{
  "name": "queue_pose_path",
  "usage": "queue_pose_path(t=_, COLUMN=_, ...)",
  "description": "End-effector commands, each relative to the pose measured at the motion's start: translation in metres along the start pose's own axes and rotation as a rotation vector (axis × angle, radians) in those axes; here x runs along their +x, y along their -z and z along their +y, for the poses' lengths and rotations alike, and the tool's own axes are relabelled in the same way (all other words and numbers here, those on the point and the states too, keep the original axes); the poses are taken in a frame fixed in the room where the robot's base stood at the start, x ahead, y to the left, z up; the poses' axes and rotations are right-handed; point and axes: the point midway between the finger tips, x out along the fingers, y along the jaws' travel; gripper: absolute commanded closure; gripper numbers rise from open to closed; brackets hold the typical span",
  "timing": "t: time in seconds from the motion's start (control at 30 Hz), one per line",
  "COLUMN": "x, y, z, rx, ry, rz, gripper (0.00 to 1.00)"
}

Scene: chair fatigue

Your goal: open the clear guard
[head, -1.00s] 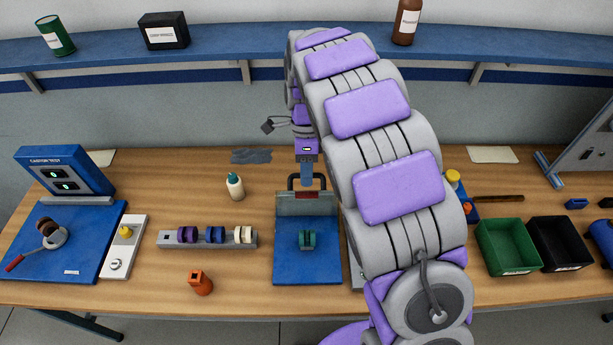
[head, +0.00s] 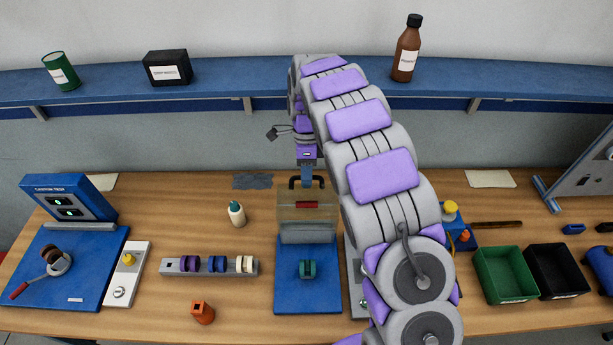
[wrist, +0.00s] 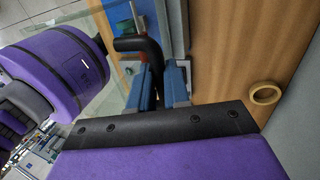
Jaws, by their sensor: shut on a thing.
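The clear guard (head: 290,209) stands raised above the rear of the blue base (head: 290,300), with a red label on its panel. A black handle (head: 292,183) is at its top edge; it also shows in the wrist view (wrist: 136,43). My gripper (head: 306,180) is shut on the handle; in the wrist view its blue-grey fingers (wrist: 163,85) sit either side of the black bar. A grey bar (head: 308,237) runs along the panel's lower edge. A teal part (head: 308,270) sits on the base in front, uncovered. The handle's grip is partly hidden by the fingers.
My arm covers the bench right of the base. A white bottle (head: 237,215) and a rack of spools (head: 208,267) stand left. An orange part (head: 203,313) is nearer the front. Green (head: 505,293) and black (head: 556,290) bins are right. A blue shelf (head: 230,88) spans the wall behind.

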Motion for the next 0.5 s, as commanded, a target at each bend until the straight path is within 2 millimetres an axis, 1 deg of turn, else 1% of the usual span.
queue_pose_path(t=0.03, x=0.0156, y=0.0022, z=0.0022, rx=0.001, ry=-0.034, rz=0.01, gripper=1.0)
queue_pose_path(t=0.37, x=0.0127, y=0.0015, z=0.0027, rx=0.0, ry=-0.027, rz=0.008, gripper=1.0)
queue_pose_path(t=0.4, x=0.0118, y=0.0014, z=0.0026, rx=0.0, ry=-0.025, rz=0.008, gripper=0.78)
queue_pose_path(t=0.5, x=0.0092, y=0.001, z=0.0028, rx=0.0, ry=-0.019, rz=0.006, gripper=0.68)
